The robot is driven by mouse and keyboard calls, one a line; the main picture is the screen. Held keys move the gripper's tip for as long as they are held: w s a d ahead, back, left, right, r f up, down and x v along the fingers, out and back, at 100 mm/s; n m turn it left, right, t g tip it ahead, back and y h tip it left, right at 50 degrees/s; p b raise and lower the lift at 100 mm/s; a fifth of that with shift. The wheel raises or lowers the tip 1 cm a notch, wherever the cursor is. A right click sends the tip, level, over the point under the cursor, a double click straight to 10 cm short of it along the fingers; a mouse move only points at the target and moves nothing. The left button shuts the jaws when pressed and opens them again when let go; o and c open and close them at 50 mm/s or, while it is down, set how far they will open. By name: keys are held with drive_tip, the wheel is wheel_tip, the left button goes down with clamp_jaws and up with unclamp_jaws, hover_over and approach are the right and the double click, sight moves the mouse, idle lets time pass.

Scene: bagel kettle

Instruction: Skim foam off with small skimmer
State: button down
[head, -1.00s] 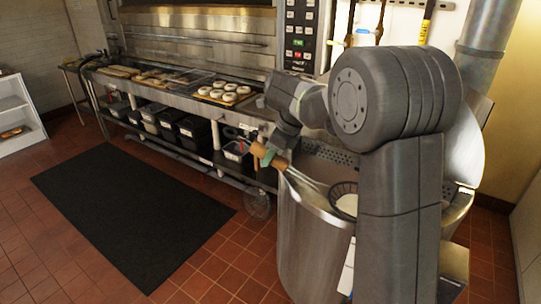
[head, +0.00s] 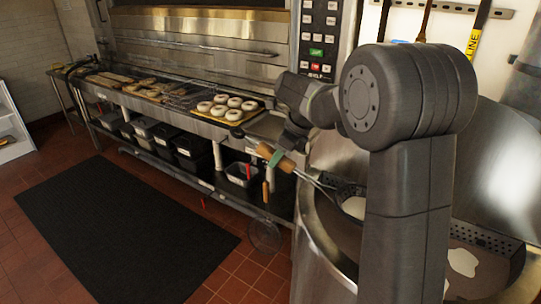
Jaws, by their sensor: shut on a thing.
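My gripper (head: 271,152) is shut on the wooden handle of a skimmer (head: 288,164). Its metal shaft slopes down to the right over the rim of the large steel kettle (head: 319,243). The dark round head of the skimmer is inside the kettle opening, partly hidden by my arm. A white foam patch (head: 353,207) shows at the head; I cannot tell whether it lies in the head or below it. More white foam (head: 462,262) floats on the brown liquid at the right. My arm hides the middle of the kettle.
Another skimmer (head: 265,233) hangs head down at the counter's front, left of the kettle. A steel counter (head: 262,127) carries a tray of bagels (head: 228,105), with dark bins below. A black mat (head: 125,235) covers the open floor. Long-handled tools hang on the wall.

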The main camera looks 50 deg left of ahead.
drive_tip(key=g+y, duration=0.1)
drive_tip(key=y, duration=0.1)
hover_over(347, 206)
drive_tip(key=s+a, duration=0.4)
drive_tip(key=a, duration=0.2)
drive_tip(key=shift+w, duration=0.2)
drive_tip(key=w+d+f+b, duration=0.1)
drive_tip(key=d+f+b, duration=0.1)
drive_tip(key=f, duration=0.2)
drive_tip(key=w+d+f+g+y+b, duration=0.1)
drive_tip(key=f+b, duration=0.1)
drive_tip(key=f, duration=0.2)
drive_tip(key=w+d+f+y+b, duration=0.1)
drive_tip(key=d+f+b, duration=0.1)
drive_tip(key=f, duration=0.3)
drive_tip(key=shift+w+d+b, duration=0.2)
drive_tip(key=shift+d+b, duration=0.1)
drive_tip(key=shift+b, duration=0.2)
wheel_tip(347, 206, down, 9)
drive_tip(key=s+a+h+b, duration=0.1)
drive_tip(key=a+b, duration=0.1)
drive_tip(key=b, duration=0.1)
drive_tip(key=w+d+f+t+h+p, duration=0.1)
drive_tip(key=w+d+f+h, duration=0.1)
drive_tip(key=w+d+f, duration=0.1)
drive_tip(key=shift+d+f+t+p, duration=0.4)
drive_tip(key=shift+d+f, duration=0.2)
drive_tip(key=shift+d, duration=0.5)
